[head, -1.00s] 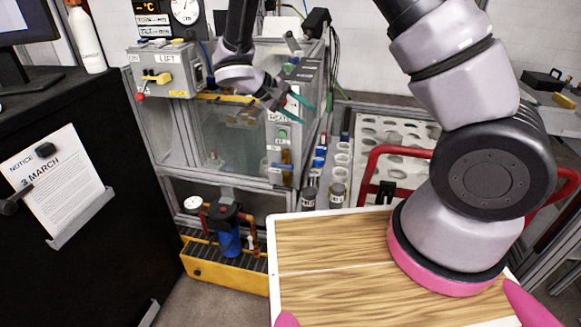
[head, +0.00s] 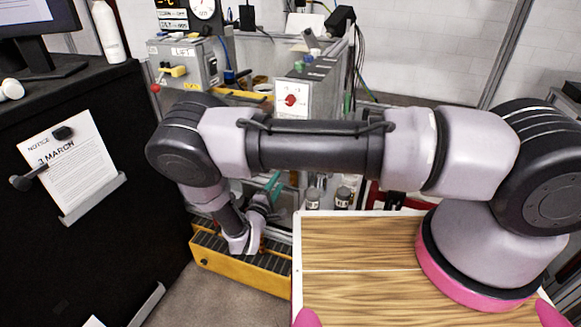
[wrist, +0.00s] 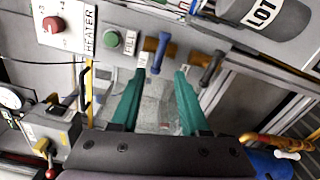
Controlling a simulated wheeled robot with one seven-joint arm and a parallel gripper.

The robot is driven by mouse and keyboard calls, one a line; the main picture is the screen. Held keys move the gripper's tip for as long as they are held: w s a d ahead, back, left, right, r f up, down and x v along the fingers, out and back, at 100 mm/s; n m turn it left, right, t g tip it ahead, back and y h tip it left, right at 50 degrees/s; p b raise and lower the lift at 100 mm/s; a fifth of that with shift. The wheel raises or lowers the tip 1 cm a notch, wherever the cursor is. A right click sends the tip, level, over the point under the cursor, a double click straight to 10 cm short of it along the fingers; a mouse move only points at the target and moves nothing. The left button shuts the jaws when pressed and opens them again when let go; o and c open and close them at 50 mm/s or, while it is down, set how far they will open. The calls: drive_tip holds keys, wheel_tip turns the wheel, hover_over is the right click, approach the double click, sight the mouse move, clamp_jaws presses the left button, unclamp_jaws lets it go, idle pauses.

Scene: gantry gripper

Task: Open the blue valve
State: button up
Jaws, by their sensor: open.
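The blue valve (wrist: 163,53) shows in the wrist view as a blue lever on a short brown pipe stub, set crosswise to the stub. It sits on the panel beside a green button and a label. My gripper (wrist: 162,74) is open, with its two teal fingers pointing at the panel. The blue lever lies just beyond and between the fingertips; I see no grip on it. A similar dark grey lever (wrist: 210,68) sits to the right, beyond the right finger. In the head view my gripper (head: 273,187) is low in front of the rig, and my arm hides the blue valve.
A red heater knob (wrist: 53,24) and a green button (wrist: 112,39) are on the panel. A lift box (wrist: 52,130) stands at lower left and a blue canister (wrist: 268,164) at lower right. A yellow base (head: 240,270) lies below; a wood-topped surface (head: 350,290) is in front.

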drive_tip(key=x, duration=1)
